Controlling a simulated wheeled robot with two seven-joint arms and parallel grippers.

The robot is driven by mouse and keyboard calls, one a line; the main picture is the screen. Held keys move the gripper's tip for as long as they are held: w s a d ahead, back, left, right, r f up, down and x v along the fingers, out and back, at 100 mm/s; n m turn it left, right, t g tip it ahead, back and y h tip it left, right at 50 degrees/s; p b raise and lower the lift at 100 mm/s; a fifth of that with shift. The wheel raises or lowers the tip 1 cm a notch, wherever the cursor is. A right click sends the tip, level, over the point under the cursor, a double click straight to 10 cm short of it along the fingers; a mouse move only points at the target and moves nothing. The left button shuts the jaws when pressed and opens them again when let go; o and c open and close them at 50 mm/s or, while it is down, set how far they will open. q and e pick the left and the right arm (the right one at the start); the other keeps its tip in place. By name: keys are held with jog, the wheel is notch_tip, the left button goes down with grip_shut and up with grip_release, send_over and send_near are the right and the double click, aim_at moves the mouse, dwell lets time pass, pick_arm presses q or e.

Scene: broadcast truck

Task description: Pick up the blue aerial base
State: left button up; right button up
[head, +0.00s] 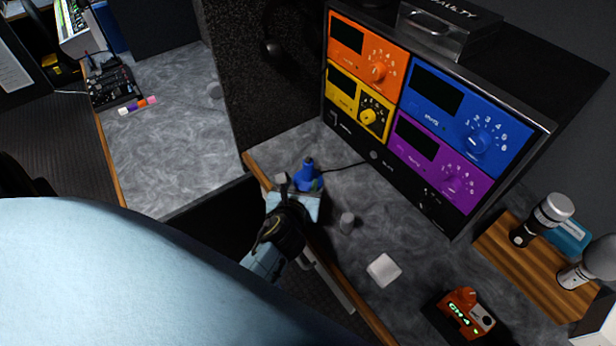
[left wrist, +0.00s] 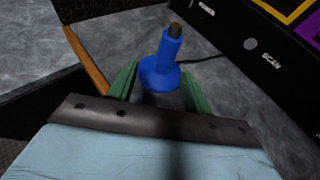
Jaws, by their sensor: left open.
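The blue aerial base (head: 307,177) stands upright on the grey counter near its wooden front edge, with a dark cable running from it toward the rack. In the left wrist view the blue aerial base (left wrist: 161,66) has a wide foot and a narrow neck with a dark tip. My left gripper (head: 296,186) is open right beside it. In the left wrist view the green fingers of my left gripper (left wrist: 160,88) stand on either side of the base's lower part. The bottom of the base is partly hidden by the gripper. My right gripper is not in view.
A rack with orange, blue, yellow and purple panels (head: 420,105) stands behind the base. A small grey cylinder (head: 347,222), a white block (head: 383,269) and an orange device (head: 466,313) sit to the right. A wooden board (head: 530,262) holds microphones.

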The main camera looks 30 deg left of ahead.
aim_at(304, 175)
pick_arm(q)
jog(key=x, duration=0.3)
jog(key=shift+d+b+x, duration=0.2)
jog(key=shift+b+x, duration=0.15)
jog(key=shift+x, duration=1)
jog(key=shift+d+b+x, duration=0.2)
jog(key=shift+b+x, duration=0.15)
jog(key=shift+x, duration=1)
jog(key=shift+w+f, duration=0.1)
jog(key=shift+f, duration=0.05)
grip_shut()
